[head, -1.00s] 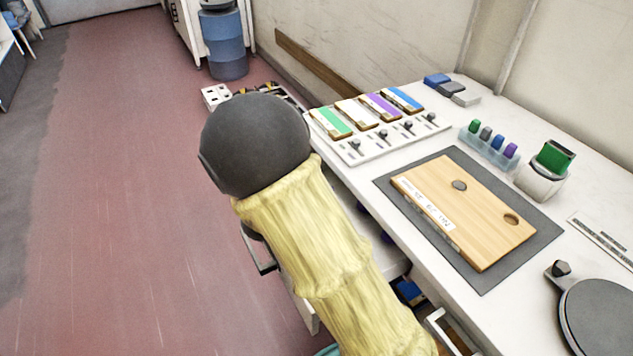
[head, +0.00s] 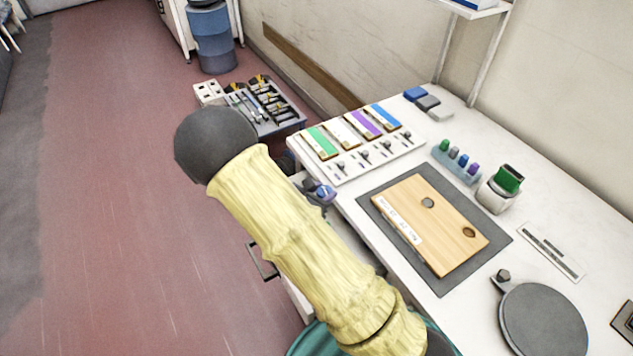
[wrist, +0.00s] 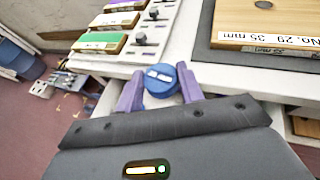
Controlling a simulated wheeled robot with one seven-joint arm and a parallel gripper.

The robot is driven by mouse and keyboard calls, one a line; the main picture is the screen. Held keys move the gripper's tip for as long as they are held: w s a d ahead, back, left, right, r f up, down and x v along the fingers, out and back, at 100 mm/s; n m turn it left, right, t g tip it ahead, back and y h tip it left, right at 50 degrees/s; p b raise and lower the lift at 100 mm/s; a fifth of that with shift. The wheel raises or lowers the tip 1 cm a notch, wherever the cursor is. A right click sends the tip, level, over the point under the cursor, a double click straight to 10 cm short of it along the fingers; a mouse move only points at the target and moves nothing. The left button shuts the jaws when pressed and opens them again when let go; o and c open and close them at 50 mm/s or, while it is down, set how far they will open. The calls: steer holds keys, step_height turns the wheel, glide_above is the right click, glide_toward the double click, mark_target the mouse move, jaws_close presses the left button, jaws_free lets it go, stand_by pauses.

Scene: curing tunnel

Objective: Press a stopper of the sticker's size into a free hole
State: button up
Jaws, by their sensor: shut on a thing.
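My gripper (wrist: 160,84) has its purple fingers on either side of a round blue stopper (wrist: 162,78) with pale marks on top. In the head view my gripper (head: 321,192) shows beyond my yellow-sleeved arm, beside the table's edge. The wooden board (head: 445,238) lies on a dark mat (head: 440,286). Its sticker (head: 400,220) reads "No.29 35 mm" in the wrist view (wrist: 268,40). One hole of the board holds a grey stopper (head: 428,203); the other hole (head: 469,232) looks empty. The gripper is to the left of the board, apart from it.
A white rack with coloured labels and small knobs (head: 375,156) stands behind the board.

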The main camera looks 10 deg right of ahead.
steer(key=s+d+r+m+g+h+p, duration=0.1)
steer(key=s+d+r+p, duration=0.2)
steer(key=r+p, duration=0.6)
steer(key=d+p, duration=0.2)
steer(key=p, duration=0.5)
steer(key=shift+s+p, duration=0.4)
